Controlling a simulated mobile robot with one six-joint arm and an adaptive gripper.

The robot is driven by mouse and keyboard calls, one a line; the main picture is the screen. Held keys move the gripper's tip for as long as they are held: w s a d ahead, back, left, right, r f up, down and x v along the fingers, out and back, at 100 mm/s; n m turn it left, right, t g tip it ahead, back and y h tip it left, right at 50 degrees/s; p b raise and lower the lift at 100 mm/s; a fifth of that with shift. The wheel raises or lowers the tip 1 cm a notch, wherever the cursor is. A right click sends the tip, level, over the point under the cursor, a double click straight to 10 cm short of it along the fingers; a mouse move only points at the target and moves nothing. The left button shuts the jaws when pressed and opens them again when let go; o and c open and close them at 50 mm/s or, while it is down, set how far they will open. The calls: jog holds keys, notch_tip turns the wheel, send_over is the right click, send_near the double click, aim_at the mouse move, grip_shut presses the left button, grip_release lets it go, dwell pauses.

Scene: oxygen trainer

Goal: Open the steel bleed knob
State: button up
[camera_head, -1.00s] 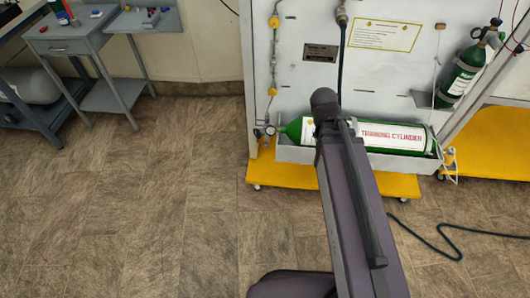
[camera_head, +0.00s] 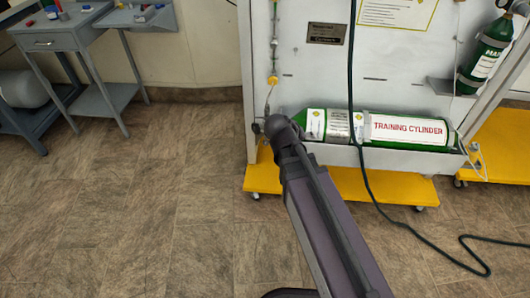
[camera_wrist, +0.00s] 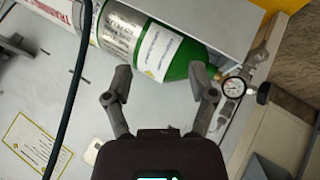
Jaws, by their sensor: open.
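My gripper (camera_wrist: 160,84) is open and empty in the wrist view, with its fingers spread in front of the neck end of the green training cylinder (camera_wrist: 180,52). Beyond the cylinder's neck, to the right, is a round white gauge (camera_wrist: 234,87) on silver fittings (camera_wrist: 257,57). A small dark knob (camera_wrist: 263,93) sticks out right of the gauge, apart from my fingers. I cannot tell for sure which of these parts is the steel bleed knob. In the head view the training cylinder (camera_head: 410,131) lies in its tray, and my arm hides the gripper and most of the fittings.
A white panel (camera_head: 400,60) stands on a yellow wheeled base (camera_head: 265,178). A dark hose (camera_head: 352,80) hangs in front of the panel and trails to the floor. A smaller green cylinder (camera_head: 487,55) stands at right. A grey table (camera_head: 65,40) is at left; floor between is clear.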

jog(key=w+a+f+n+t+b, duration=0.2)
jog(key=w+a+f+t+b, duration=0.15)
jog(key=a+f+b, duration=0.65)
jog(key=n+t+y+b, duration=0.15)
jog(key=t+b, duration=0.25)
jog(key=b, duration=0.8)
send_near(265, 144)
jog(key=s, duration=0.3)
jog(key=shift+a+r+n, duration=0.25)
jog(key=shift+a+r, duration=0.15)
jog(key=shift+a, duration=0.25)
jog(key=shift+w, duration=0.15)
jog(key=b+x, duration=0.2)
jog(key=x, duration=0.4)
jog(key=b+x, duration=0.2)
jog(key=x, duration=0.5)
jog(key=shift+w+d+r, duration=0.1)
jog(key=shift+w+d, duration=0.2)
jog(key=shift+d, duration=0.05)
jog(key=shift+h, duration=0.25)
grip_shut()
